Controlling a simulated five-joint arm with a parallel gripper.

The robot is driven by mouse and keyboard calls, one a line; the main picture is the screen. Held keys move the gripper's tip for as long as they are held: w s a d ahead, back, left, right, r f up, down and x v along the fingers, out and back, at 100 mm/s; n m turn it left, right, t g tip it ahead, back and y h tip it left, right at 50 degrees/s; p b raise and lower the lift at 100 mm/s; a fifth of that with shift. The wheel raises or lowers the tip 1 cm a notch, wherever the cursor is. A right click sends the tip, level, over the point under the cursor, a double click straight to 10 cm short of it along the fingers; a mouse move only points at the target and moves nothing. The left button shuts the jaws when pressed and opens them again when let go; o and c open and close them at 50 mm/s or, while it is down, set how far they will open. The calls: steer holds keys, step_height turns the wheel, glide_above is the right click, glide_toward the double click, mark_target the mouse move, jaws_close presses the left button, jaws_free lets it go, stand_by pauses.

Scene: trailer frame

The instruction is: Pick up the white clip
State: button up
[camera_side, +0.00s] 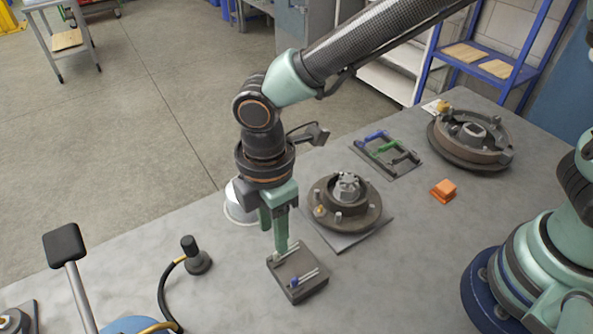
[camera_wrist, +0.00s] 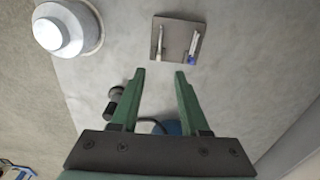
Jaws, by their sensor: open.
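A dark square block (camera_side: 297,291) on the grey table carries two thin pale rods. The rod without blue (camera_side: 289,249) is the likely white clip, and it shows in the wrist view (camera_wrist: 159,42) on the block's left. The other rod (camera_side: 308,275) has a blue end, and lies on the block's right in the wrist view (camera_wrist: 194,45). My gripper (camera_wrist: 160,73) is open and empty. In the side view its fingertips (camera_side: 281,248) are at the plain rod's end and hide part of it; I cannot tell whether they touch.
A hub (camera_side: 345,214) on a plate stands behind the block, and a larger drum (camera_side: 470,140) at the back right. A black knob (camera_side: 196,258) with a cable stands left.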

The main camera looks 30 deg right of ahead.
mark_target(275, 253)
steer(key=shift+w+f, duration=0.1)
steer(key=shift+f, duration=3.15)
jaws_close()
